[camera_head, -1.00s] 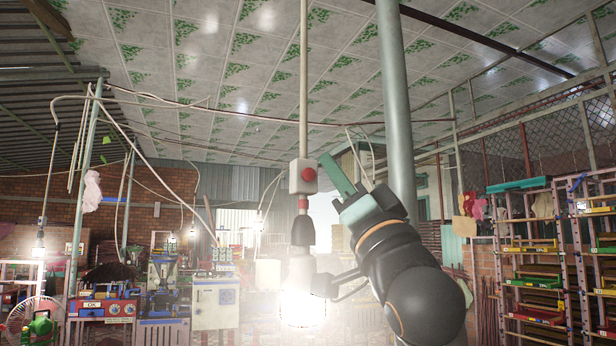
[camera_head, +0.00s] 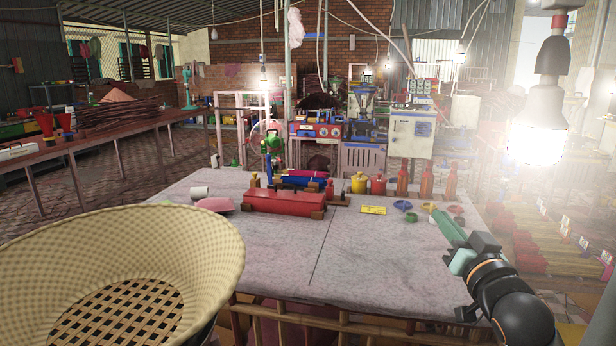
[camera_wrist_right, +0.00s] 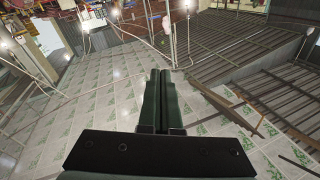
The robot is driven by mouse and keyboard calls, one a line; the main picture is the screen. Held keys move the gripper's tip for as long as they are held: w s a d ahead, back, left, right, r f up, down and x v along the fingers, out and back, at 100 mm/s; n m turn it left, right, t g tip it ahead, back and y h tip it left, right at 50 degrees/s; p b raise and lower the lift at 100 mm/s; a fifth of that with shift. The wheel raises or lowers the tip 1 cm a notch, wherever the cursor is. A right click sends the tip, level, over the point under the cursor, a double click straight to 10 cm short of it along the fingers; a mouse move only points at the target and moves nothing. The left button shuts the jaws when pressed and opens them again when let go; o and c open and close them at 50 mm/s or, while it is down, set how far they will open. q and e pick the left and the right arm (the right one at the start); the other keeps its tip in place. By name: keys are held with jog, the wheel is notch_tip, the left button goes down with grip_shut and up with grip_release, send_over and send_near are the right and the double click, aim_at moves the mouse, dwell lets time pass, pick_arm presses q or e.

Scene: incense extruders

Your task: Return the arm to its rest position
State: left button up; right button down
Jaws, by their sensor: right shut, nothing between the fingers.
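My right gripper (camera_head: 447,228) shows at the right of the head view, above the right part of the grey table (camera_head: 300,250). Its green fingers are together with nothing between them. The dark arm comes in from the lower right. My left gripper is not in view.
A woven basket (camera_head: 190,225) fills the lower left. A lit bulb (camera_head: 537,140) hangs at the right. The table's front middle is clear.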

jog(key=s+a+f+n+g+p, duration=0.1)
jog(key=s+f+g, duration=0.15)
jog(key=f, duration=0.55)
jog(key=s+a+f+g, duration=0.1)
jog(key=s+f, duration=0.2)
jog(key=f, duration=0.5)
jog(key=s+a+f+n+g+p, duration=0.1)
jog(key=s+a+f+g, duration=0.1)
jog(key=f, duration=0.6)
jog(key=s+a+f+n+g+y+p, duration=0.1)
jog(key=s+a+f+n+g+p, duration=0.1)
jog(key=s+f, duration=1.6)
jog(key=s+a+g, duration=0.1)
jog(key=s+g, duration=0.1)
jog(key=s, duration=0.2)
jog(key=shift+s+a+f, duration=0.15)
jog(key=shift+a+f, duration=0.05)
jog(key=shift+f, duration=0.2)
